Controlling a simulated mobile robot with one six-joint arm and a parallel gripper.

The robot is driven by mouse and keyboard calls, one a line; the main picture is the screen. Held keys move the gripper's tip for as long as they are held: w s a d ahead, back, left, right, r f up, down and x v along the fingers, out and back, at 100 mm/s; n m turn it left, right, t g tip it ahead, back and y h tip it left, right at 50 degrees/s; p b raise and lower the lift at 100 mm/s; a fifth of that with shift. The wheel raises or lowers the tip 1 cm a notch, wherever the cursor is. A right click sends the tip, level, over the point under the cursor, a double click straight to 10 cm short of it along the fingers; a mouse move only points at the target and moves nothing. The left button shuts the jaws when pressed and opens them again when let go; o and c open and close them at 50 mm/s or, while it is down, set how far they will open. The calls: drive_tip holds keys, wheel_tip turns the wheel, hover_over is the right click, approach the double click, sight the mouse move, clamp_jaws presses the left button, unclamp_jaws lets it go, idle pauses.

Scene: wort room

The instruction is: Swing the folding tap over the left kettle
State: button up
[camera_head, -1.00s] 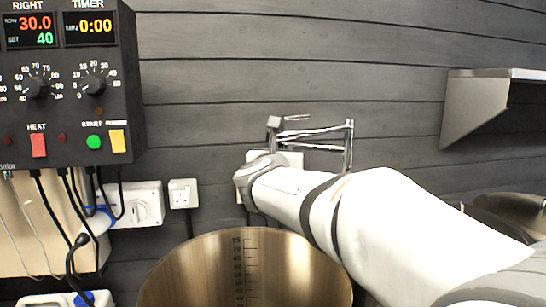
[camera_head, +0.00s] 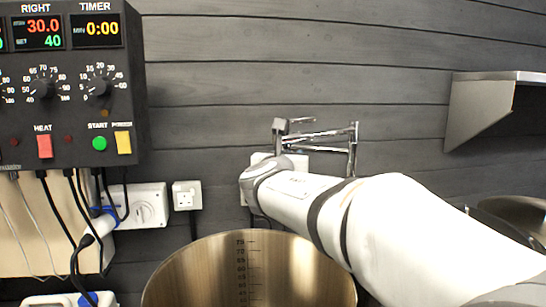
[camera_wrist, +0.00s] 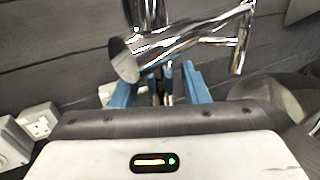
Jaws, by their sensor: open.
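The chrome folding tap (camera_head: 318,137) is mounted on the dark plank wall, with its jointed arm reaching right in the head view. In the wrist view its shiny pipe (camera_wrist: 185,42) crosses just ahead of my gripper (camera_wrist: 160,82). The blue jaws stand apart, with a pipe end close in front of and above them. Contact cannot be told. A steel kettle (camera_head: 190,275) with scale marks inside stands below, the left of the two in the head view. In that view my arm hides my gripper and part of the kettle rim.
A control box (camera_head: 70,85) with dials and hanging cables is on the left wall. Sockets (camera_head: 187,195) sit below it. A steel shelf (camera_head: 490,105) juts from the right wall. Another steel vessel (camera_head: 515,215) stands at the right edge.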

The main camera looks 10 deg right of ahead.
drive_tip(key=v, duration=0.7)
drive_tip(key=shift+s+a+b, duration=0.2)
drive_tip(key=shift+s+b, duration=0.1)
drive_tip(key=shift+s, duration=0.05)
drive_tip(key=shift+f, duration=0.1)
